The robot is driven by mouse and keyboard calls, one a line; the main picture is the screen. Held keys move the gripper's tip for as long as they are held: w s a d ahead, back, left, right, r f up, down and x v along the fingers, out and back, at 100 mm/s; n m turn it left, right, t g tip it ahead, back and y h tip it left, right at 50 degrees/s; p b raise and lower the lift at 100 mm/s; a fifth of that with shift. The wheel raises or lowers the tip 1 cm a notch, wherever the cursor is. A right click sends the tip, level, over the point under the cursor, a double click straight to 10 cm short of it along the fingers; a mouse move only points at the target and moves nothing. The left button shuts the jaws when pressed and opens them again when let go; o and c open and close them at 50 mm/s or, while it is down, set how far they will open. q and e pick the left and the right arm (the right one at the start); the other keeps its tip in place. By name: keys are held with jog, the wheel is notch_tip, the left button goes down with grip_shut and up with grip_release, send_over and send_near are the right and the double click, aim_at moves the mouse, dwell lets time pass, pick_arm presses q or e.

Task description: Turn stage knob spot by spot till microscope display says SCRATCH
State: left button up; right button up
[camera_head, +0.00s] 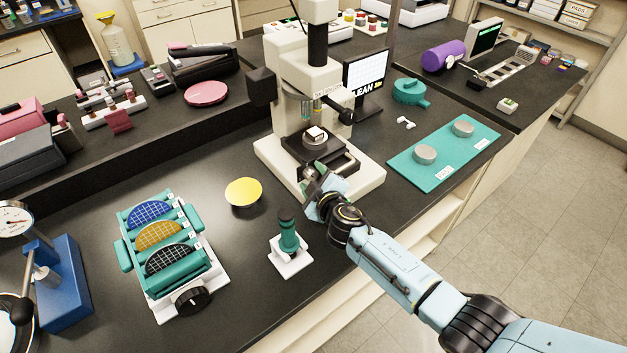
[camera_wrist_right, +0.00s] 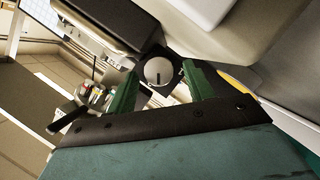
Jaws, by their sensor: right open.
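The cream microscope (camera_head: 318,85) stands on the black bench, with a small sample on its dark stage (camera_head: 317,152). Its display (camera_head: 367,78) is partly covered, and the letters that show read "LEAN". The stage knob (camera_wrist_right: 158,72) is a round, light grey face with a dark mark pointing down in the right wrist view. My right gripper (camera_head: 317,183) is at the front of the microscope, below the stage. It is open, with its green fingers (camera_wrist_right: 163,88) on either side of the knob. In the head view the gripper hides the knob.
A green hand tool (camera_head: 288,236) stands on a white base in front of the microscope, left of my right gripper. A yellow disc (camera_head: 243,192) and a teal wafer rack (camera_head: 162,243) are further left. A teal mat (camera_head: 445,150) with metal discs lies at right.

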jog(key=c, duration=0.9)
jog(key=shift+r+m+p, duration=0.15)
jog(key=shift+m+p, duration=0.25)
jog(key=shift+p, duration=0.15)
jog(key=shift+c, duration=0.4)
jog(key=shift+w+g, duration=0.1)
jog(key=shift+g, duration=0.2)
jog(key=o, duration=1)
jog(key=shift+d, duration=0.1)
